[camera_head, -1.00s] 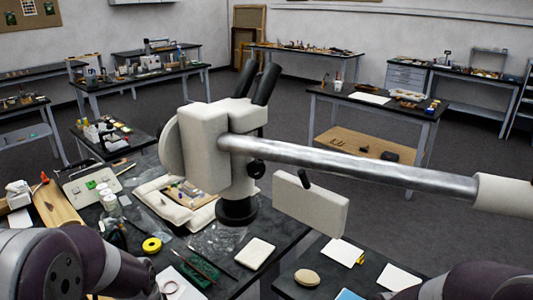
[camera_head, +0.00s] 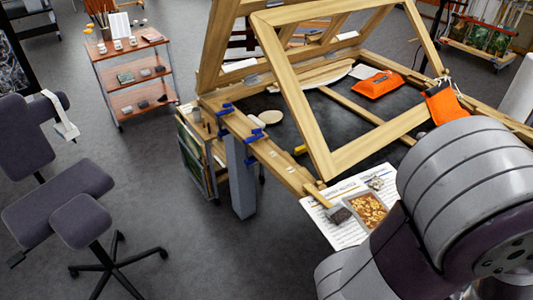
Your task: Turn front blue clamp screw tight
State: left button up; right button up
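Two blue clamps grip the left wooden rail of a worktable. The front blue clamp (camera_head: 257,135) is the nearer one, with its handle parts sticking up beside the rail; its screw is too small to make out clearly. The rear blue clamp (camera_head: 224,109) sits farther back on the same rail. A large grey and purple link of my own arm fills the lower right. Neither of my grippers is in view, and nothing of mine touches the clamps.
A wooden frame (camera_head: 330,163) leans over the dark table. A swivel chair (camera_head: 76,215) and shelf cart (camera_head: 133,73) stand left; floor between is clear.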

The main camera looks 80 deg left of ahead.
aim_at(257, 131)
jog(key=u, duration=3)
jog(key=i+j+z, duration=0.25)
jog(key=i, duration=0.3)
jog(key=i+j+z, duration=0.25)
jog(key=i, duration=0.25)
jog(key=i+j+z, duration=0.25)
jog(key=i, duration=0.3)
jog(key=j, duration=0.1)
